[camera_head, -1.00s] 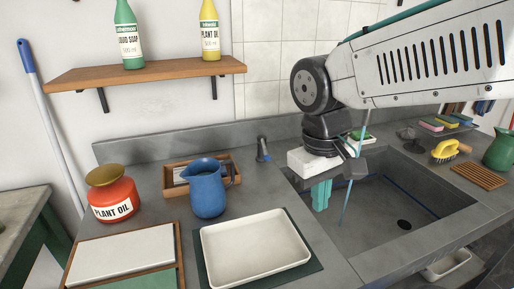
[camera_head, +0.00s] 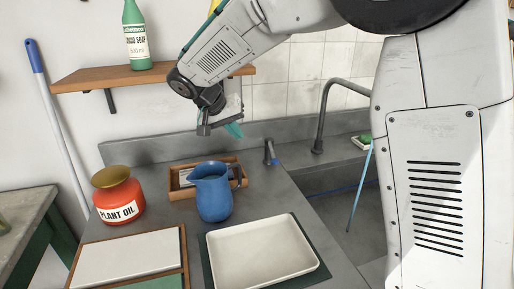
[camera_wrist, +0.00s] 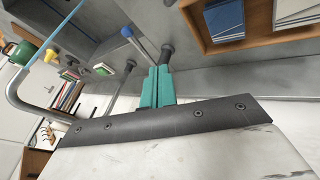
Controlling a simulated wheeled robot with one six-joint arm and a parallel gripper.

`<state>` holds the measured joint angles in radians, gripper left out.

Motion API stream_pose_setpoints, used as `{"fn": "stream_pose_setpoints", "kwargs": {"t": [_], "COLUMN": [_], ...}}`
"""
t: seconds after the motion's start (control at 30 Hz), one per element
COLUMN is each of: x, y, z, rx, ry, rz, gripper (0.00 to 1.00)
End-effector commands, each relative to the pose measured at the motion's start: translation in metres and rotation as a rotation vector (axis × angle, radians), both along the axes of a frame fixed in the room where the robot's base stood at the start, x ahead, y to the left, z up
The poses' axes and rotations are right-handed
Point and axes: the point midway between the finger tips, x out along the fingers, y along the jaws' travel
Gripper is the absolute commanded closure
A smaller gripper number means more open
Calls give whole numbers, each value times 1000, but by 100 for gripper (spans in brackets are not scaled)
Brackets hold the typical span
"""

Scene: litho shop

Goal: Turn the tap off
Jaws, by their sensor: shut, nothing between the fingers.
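The tap's grey spout (camera_head: 321,112) arches over the sink (camera_head: 338,205), and its end is hidden behind my arm. A thin light-blue stream (camera_head: 361,190) runs down into the sink. The tap's lever (camera_head: 270,153), on a short dark post left of the spout, has a blue end, also seen in the wrist view (camera_wrist: 128,33). My gripper (camera_head: 234,130) is shut and empty, above and left of the lever and apart from it. Its teal fingers (camera_wrist: 157,88) point toward the post in the wrist view.
A blue jug (camera_head: 213,195) stands before a wooden tray (camera_head: 181,192), close to the lever's left. A red plant oil jar (camera_head: 120,200) and a white tray (camera_head: 262,252) sit on the counter. A shelf (camera_head: 130,77) with a soap bottle (camera_head: 137,38) hangs behind my gripper.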

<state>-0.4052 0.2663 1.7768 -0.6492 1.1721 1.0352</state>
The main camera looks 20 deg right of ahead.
Motion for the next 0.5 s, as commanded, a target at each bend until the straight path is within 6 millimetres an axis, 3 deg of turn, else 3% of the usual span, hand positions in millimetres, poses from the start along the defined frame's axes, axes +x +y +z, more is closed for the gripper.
{"fn": "stream_pose_setpoints", "kwargs": {"t": [0.17,0.5], "x": [4,20], "y": [-12,-48], "z": [-17,-78], "rx": [0,1], "ry": [1,3], "rz": [-7,-6], "gripper": [100,100]}}
